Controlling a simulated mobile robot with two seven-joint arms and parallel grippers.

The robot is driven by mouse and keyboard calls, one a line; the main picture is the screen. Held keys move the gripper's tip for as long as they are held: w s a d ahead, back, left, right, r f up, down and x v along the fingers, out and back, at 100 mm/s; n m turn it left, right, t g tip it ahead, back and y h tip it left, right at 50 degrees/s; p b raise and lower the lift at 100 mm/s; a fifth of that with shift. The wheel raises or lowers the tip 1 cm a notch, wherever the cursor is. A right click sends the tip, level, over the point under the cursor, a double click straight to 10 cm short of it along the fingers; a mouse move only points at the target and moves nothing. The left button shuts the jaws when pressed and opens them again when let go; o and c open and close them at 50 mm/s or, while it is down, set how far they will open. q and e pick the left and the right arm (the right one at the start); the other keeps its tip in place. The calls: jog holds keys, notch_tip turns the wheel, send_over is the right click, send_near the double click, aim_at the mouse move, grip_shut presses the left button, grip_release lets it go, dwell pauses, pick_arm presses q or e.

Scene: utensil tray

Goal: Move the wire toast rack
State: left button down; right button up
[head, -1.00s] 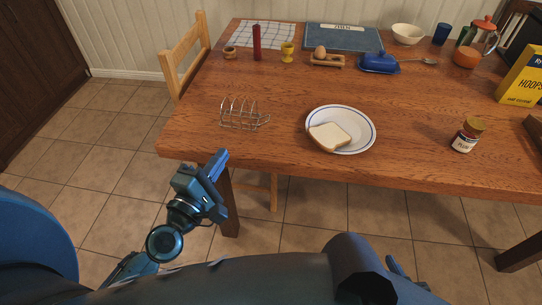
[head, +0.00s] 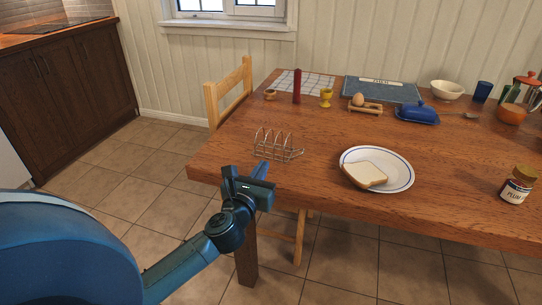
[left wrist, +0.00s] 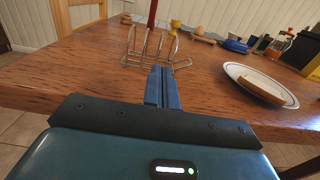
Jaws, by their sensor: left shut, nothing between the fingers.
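The wire toast rack (head: 277,147) stands empty and upright on the wooden table, near its left front corner. It also shows in the left wrist view (left wrist: 150,46), just beyond my fingertips. My left gripper (head: 262,169) is at the table's front edge, on the near side of the rack. Its two blue fingers (left wrist: 162,72) are together with nothing between them, and they point toward the rack. In the left wrist view the fingertips overlap the rack's lower part, and I cannot tell whether they touch it. My right gripper is not in view.
A plate (head: 402,173) with a bread slice (head: 364,174) lies right of the rack. A jam jar (head: 517,185) stands farther right. A chair (head: 229,92) stands at the left edge.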

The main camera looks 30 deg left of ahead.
pick_arm(q)
jog(key=b+x, duration=0.1)
jog(key=x, duration=0.5)
jog(key=shift+w+a, duration=0.1)
jog(key=shift+w, duration=0.25)
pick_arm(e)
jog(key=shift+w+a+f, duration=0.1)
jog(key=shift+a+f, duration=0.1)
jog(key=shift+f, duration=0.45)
